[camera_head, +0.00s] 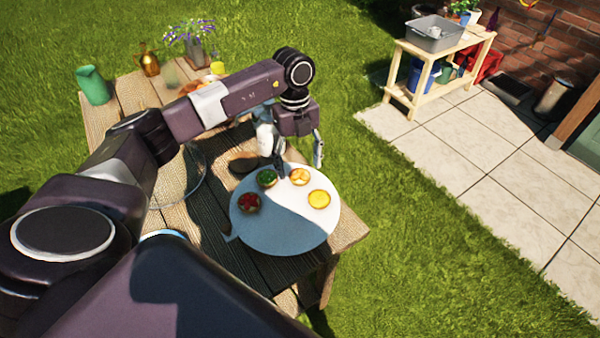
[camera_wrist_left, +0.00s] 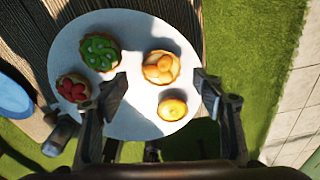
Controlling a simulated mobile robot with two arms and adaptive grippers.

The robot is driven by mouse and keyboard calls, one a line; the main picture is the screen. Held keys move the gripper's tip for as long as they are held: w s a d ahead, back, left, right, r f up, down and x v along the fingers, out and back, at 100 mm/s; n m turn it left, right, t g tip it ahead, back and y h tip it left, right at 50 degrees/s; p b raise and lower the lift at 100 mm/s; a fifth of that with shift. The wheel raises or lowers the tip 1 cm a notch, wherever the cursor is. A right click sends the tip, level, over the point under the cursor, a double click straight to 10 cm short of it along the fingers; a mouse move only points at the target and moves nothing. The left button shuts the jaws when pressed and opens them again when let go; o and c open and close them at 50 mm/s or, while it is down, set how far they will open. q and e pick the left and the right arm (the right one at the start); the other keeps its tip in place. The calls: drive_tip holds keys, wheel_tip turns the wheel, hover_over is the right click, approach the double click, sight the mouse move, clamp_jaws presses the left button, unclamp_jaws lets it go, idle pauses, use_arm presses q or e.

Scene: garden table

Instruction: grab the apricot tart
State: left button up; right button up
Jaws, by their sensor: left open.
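The apricot tart (camera_head: 300,176), with orange fruit pieces in a pale crust, sits on a round white board (camera_head: 265,236) on the wooden table. It also shows in the left wrist view (camera_wrist_left: 161,67), in the gap between the fingers but farther off. My left gripper (camera_head: 299,157) is open and empty, with its fingers above the far side of the board. In the left wrist view, the left gripper (camera_wrist_left: 161,89) has its fingertips wide apart. My right gripper does not show.
A smooth yellow tart (camera_head: 319,199) lies close to the apricot tart. A green-topped tart (camera_head: 267,178) and a red-topped tart (camera_head: 249,203) lie to its left. Bottles and a flower vase (camera_head: 194,57) stand at the table's far end.

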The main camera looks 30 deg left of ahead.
sight(300, 173)
use_arm(q)
wheel_tip(300, 173, down, 2)
drive_tip(key=shift+w+f, duration=0.1)
drive_tip(key=shift+f, duration=0.5)
drive_tip(key=shift+r, duration=0.1)
drive_tip(key=c, duration=1.3)
drive_tip(key=shift+o, duration=0.2)
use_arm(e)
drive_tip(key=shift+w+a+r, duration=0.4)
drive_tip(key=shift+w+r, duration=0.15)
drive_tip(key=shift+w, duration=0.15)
use_arm(q)
drive_tip(key=shift+r, duration=0.1)
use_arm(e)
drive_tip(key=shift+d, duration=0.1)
